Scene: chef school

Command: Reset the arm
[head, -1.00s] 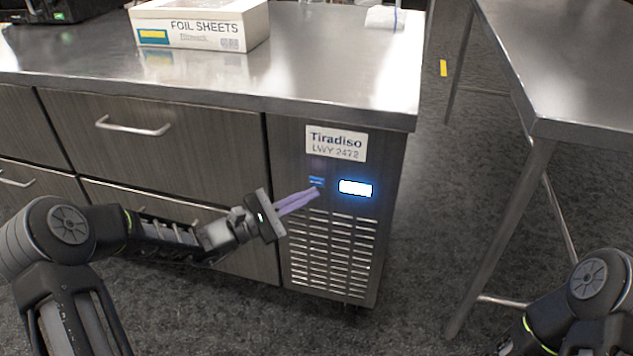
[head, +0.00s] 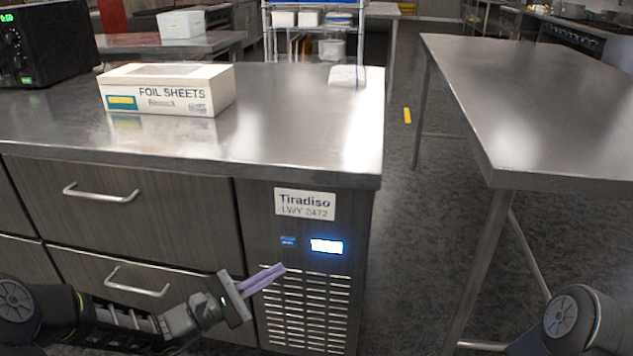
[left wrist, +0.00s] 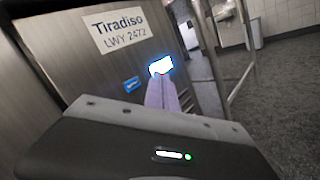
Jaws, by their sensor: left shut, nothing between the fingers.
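My left gripper (head: 277,270) is in the lower middle of the head view, in front of the vented end panel of the steel counter unit. Its pale purple fingers are shut together with nothing between them. In the left wrist view the fingers (left wrist: 162,90) point toward the glowing display (left wrist: 160,65); I cannot tell the exact distance to the panel. My right arm (head: 575,322) shows only in part at the lower right, and its gripper is out of view.
The steel counter (head: 290,110) with drawers carries a foil sheets box (head: 165,90) and a black appliance (head: 45,45). Another steel table (head: 540,110) stands at the right. Between them is clear dark floor (head: 410,240).

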